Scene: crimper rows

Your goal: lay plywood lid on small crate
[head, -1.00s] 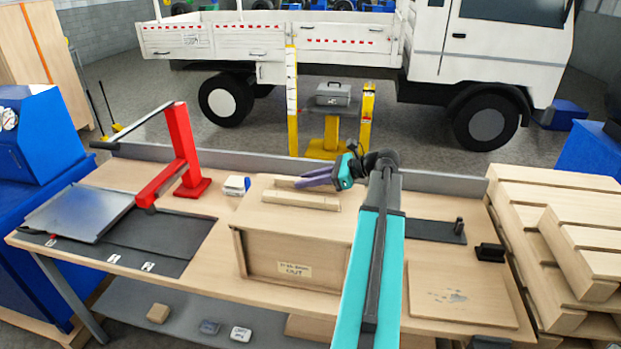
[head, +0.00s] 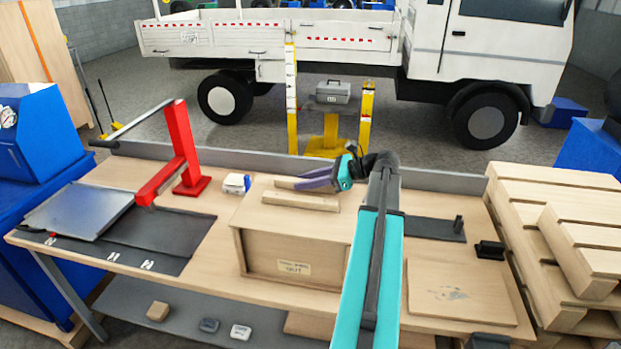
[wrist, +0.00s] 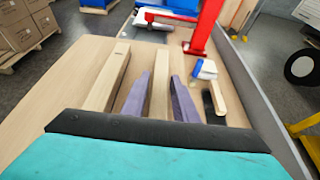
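The small crate (head: 262,258) stands on the bench and has a paper label on its front. The plywood lid (head: 252,210) lies flat over its top and hides the inside. I see no clear gap between them, only a thin shadow along the front edge. Two wooden battens run across the lid, and the lid also shows in the wrist view (wrist: 62,88). My gripper (head: 303,182) is at the rear batten, its purple fingers on either side of it. In the wrist view my gripper (wrist: 160,82) looks closed about that batten.
A red arm press (head: 180,150) and a metal sheet (head: 80,212) are at the left. A white and blue item (head: 235,184) sits behind the crate. A flat board (head: 460,293) lies at the right, and pallets (head: 570,230) stand beyond the bench.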

